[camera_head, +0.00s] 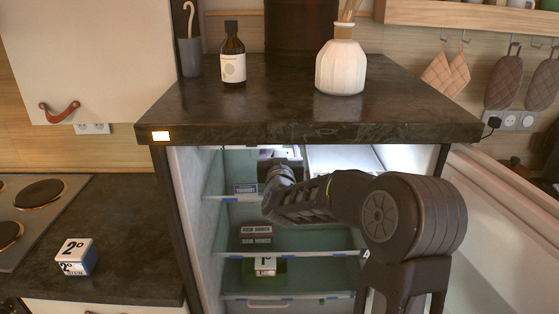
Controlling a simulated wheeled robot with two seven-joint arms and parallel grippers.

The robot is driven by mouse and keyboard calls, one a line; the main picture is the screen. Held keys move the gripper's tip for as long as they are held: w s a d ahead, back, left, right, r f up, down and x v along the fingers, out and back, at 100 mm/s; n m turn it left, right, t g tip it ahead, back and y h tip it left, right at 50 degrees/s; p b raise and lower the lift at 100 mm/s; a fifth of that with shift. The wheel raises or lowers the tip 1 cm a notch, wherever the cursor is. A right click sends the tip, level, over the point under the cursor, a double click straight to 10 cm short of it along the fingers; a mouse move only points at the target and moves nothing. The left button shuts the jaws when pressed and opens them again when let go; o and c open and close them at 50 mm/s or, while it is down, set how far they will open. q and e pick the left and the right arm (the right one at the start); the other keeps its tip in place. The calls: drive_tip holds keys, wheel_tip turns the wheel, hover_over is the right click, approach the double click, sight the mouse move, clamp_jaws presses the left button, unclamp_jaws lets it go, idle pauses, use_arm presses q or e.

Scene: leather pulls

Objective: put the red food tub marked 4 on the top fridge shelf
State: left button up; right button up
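I cannot make out a red food tub marked 4. The top fridge shelf (222,198) is inside the open fridge under the dark counter. My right arm comes in from the lower right and reaches into the fridge at top-shelf height. The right gripper (278,172) is at the arm's far end, over the shelf. Its fingertips are mostly hidden by the arm, so I cannot tell whether it is open, shut or holding anything. My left gripper is not in view.
Red-and-white packs (256,235) stand on the middle shelf, and a green tub marked 1 (265,266) below. The open fridge door (500,225) is at the right. A white-and-blue tub marked 2 (75,256) is on the left counter. A bottle (232,60) and vase (341,68) stand above the fridge.

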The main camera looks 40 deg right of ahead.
wheel_tip(320, 180, down, 3)
drive_tip(key=shift+r+p, duration=0.1)
drive_tip(key=shift+p, duration=0.2)
drive_tip(key=shift+f, duration=0.25)
drive_tip(key=shift+a, duration=0.1)
drive_tip(key=shift+f, duration=0.2)
drive_tip(key=o, duration=1.5)
drive_tip(key=shift+o, duration=0.2)
drive_tip(key=shift+r, duration=0.1)
